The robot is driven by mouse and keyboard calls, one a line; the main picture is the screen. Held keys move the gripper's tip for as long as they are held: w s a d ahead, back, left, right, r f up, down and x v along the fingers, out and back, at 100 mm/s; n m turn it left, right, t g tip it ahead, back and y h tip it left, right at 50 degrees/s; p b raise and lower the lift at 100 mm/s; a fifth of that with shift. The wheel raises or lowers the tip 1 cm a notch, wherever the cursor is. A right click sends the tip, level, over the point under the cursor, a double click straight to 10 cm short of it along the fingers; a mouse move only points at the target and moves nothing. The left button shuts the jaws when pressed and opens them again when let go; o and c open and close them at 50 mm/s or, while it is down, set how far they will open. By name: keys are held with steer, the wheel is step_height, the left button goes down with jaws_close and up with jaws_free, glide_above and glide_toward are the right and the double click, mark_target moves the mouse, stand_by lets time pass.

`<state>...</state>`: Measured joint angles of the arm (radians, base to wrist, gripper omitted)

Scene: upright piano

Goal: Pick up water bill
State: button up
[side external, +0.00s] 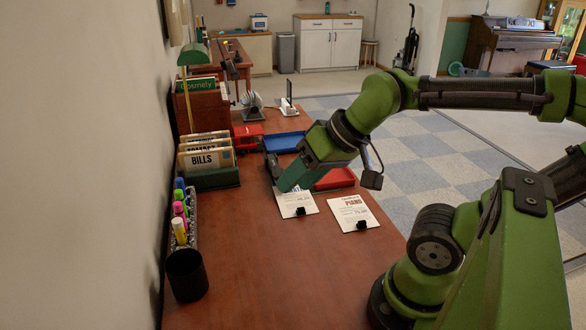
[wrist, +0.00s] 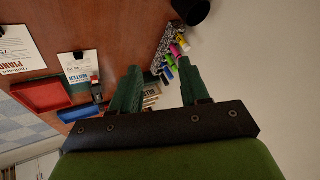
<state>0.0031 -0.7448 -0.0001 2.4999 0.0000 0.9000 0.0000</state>
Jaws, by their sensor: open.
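The water bill (wrist: 82,68) is a white sheet with blue "WATER" lettering and a small black clip on its edge. It lies flat on the wooden desk; it also shows in the side external view (side external: 297,206), where my gripper partly covers its far end. The similar piano bill (side external: 354,215), with red lettering and a black clip, lies to its right. It shows at the left in the wrist view (wrist: 22,50). My gripper (wrist: 159,68) is open, with nothing between its fingers. In the wrist view the water bill is left of both fingers.
A red tray (side external: 335,179) and a blue tray (side external: 284,142) lie beyond the bills. A "BILLS" file holder (side external: 208,160), several markers (side external: 180,215) and a black cup (side external: 187,277) stand along the wall. The near desk (side external: 270,270) is clear.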

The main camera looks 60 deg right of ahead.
steer(key=w+d+f+m+g, duration=0.2)
steer(key=w+d+m, duration=0.1)
steer(key=w+d, duration=0.1)
steer(key=m+g+h, duration=0.2)
steer(key=m+g, duration=0.3)
steer(key=m, duration=1.5)
glide_above(301, 208)
step_height(301, 208, down, 5)
step_height(301, 208, down, 16)
steer(key=shift+f, duration=0.25)
steer(key=shift+c, duration=0.3)
jaws_close()
